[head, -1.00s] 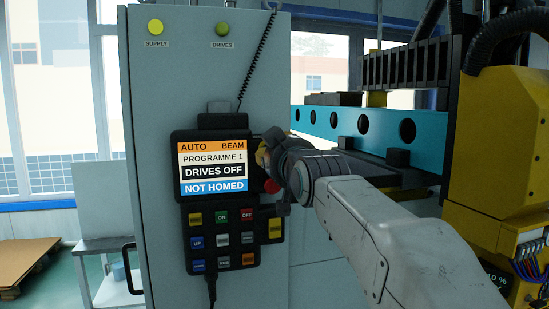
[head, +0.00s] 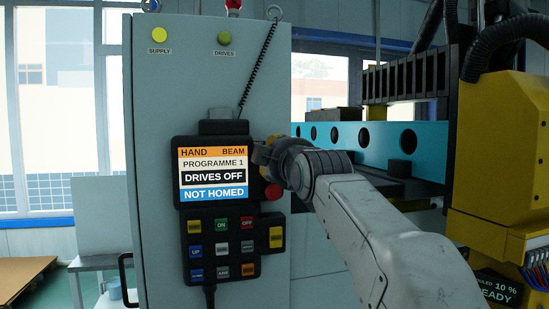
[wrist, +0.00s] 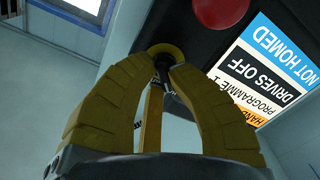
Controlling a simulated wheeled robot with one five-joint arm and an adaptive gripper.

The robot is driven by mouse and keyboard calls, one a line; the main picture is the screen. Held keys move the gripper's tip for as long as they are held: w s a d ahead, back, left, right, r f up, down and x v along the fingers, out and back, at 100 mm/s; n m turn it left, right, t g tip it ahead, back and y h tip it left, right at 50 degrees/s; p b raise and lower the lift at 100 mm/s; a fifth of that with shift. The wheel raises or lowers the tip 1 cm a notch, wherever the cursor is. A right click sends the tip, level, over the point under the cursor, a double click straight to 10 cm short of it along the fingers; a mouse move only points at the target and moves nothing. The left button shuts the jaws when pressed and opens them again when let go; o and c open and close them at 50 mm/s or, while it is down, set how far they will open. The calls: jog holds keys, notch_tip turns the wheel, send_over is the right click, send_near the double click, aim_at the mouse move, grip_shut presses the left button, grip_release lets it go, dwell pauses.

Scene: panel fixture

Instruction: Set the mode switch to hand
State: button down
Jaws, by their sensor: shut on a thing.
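The pendant (head: 218,205) hangs on the grey cabinet. Its screen (head: 213,172) reads HAND, BEAM, PROGRAMME 1, DRIVES OFF and NOT HOMED. The screen also shows upside down in the wrist view (wrist: 262,75). My gripper (head: 262,153) is at the pendant's upper right edge. In the wrist view my gripper's yellow fingers (wrist: 163,75) are closed around the mode switch (wrist: 164,57), a dark knob inside a yellow ring. In the head view the gripper hides the switch.
A red button (head: 273,191) sits just below my gripper and shows close by in the wrist view (wrist: 219,12). Several keys fill the pendant's lower part. A coiled cord (head: 258,65) hangs above. A teal beam (head: 375,140) and yellow machine (head: 500,165) stand at the right.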

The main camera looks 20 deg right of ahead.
jog(key=shift+r, duration=0.1)
dwell(0.3)
jog(key=c, duration=1.2)
grip_release()
jog(key=shift+s, duration=6)
